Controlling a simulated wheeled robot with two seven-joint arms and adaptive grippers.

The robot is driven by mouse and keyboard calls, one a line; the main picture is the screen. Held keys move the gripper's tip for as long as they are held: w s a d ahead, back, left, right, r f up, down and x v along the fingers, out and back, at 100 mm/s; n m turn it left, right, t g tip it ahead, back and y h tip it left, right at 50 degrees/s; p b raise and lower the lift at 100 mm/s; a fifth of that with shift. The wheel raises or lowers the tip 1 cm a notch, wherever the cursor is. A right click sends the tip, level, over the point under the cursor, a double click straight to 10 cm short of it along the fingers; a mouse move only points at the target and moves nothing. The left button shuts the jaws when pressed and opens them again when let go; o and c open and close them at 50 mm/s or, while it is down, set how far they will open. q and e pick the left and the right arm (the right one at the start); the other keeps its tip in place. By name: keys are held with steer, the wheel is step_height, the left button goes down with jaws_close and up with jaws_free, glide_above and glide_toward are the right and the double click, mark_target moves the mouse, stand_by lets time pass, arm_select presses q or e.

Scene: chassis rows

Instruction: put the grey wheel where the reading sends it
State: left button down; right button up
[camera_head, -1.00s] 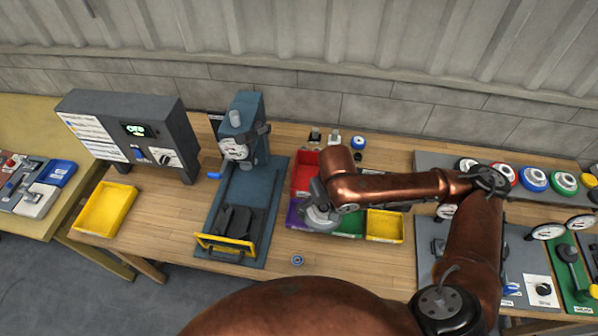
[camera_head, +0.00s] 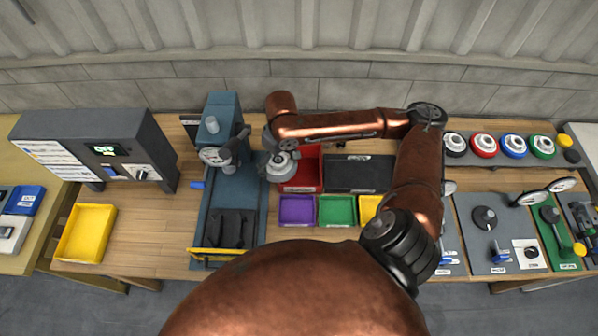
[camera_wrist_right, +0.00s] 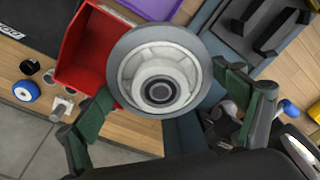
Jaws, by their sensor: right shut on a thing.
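My right gripper (camera_head: 276,148) is shut on the grey wheel (camera_head: 281,168). The wheel hangs in the air beside the left wall of the red bin (camera_head: 312,185), near the blue press-like fixture (camera_head: 258,205) with a dial. In the wrist view the wheel (camera_wrist_right: 128,72) sits face-on between the two green fingers of the right gripper (camera_wrist_right: 163,88), covering part of the red bin (camera_wrist_right: 75,45). A dark box (camera_head: 160,135) at the left has a small lit green display (camera_head: 105,150), too small to read, and a white text panel (camera_head: 50,160). My left gripper is not visible.
Purple (camera_head: 297,226), green (camera_head: 338,224) and yellow (camera_head: 366,215) bins stand in front of the red bin. A black tray (camera_head: 358,188) is right of it. Another yellow bin (camera_head: 62,238) is at the left. Coloured wheels (camera_head: 484,145) line the right back. Bare table lies beside the fixture.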

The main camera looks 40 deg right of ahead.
steer(key=n+p, duration=0.1)
steer(key=n, duration=0.1)
glide_above(299, 174)
step_height(299, 174, down, 18)
steer(key=shift+s+d+f, duration=0.15)
steer(key=shift+f, duration=0.05)
steer(key=shift+f, duration=0.1)
steer(key=o, duration=1.3)
steer(key=shift+s, duration=0.1)
steer(key=r, duration=0.4)
steer(key=s+r, duration=0.1)
steer(key=r, duration=0.7)
steer(key=shift+s+d, duration=0.15)
steer(key=shift+d, duration=0.05)
